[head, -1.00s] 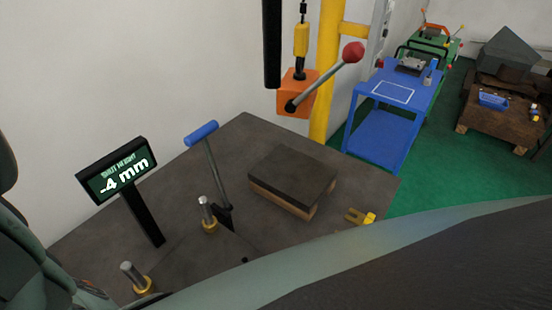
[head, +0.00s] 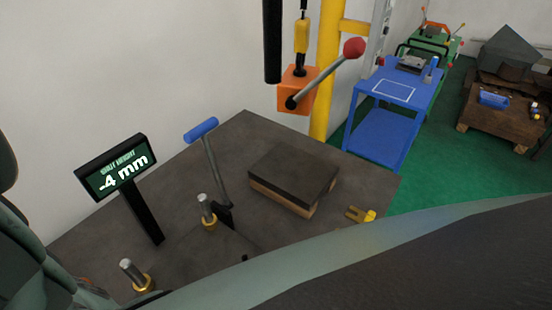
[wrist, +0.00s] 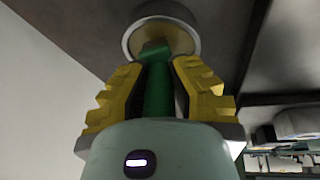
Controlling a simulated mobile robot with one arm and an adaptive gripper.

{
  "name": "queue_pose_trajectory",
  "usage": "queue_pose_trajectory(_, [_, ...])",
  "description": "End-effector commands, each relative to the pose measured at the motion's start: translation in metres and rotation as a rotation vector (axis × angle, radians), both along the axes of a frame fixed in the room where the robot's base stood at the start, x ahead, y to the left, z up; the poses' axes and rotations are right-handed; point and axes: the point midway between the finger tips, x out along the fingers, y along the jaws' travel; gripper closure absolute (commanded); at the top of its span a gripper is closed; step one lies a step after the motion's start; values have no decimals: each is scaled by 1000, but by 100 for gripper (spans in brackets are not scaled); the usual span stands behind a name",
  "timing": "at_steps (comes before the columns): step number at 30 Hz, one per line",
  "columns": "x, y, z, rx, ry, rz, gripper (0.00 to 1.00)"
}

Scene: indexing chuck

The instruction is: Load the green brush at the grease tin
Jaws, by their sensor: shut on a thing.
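In the wrist view my gripper (wrist: 158,85) has its yellow fingers closed on the green brush (wrist: 156,92), one finger on each side of its handle. The far end of the brush reaches to a round, pale-rimmed tin (wrist: 184,17), the grease tin by its look. The brush end overlaps the tin's inside in this view; whether it touches the grease I cannot tell. The head view shows neither gripper, brush nor tin, as my own arm covers its lower part.
In the head view a dark bench (head: 225,160) carries a display (head: 117,167) reading "-4 mm", a blue-handled lever (head: 202,131), upright metal pins and a dark block (head: 293,174) on wood. An orange box (head: 297,92) with a red-knobbed lever hangs above. A blue cart (head: 378,140) stands behind.

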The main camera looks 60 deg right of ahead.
Motion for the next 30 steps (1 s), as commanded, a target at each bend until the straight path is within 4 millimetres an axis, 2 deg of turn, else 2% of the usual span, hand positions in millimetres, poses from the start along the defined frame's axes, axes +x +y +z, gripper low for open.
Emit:
queue_pose_trajectory(14, [0, -2, 1, -3, 4, -3, 100])
queue_pose_trajectory(30, [1, -1, 41, 0, -2, -4, 100])
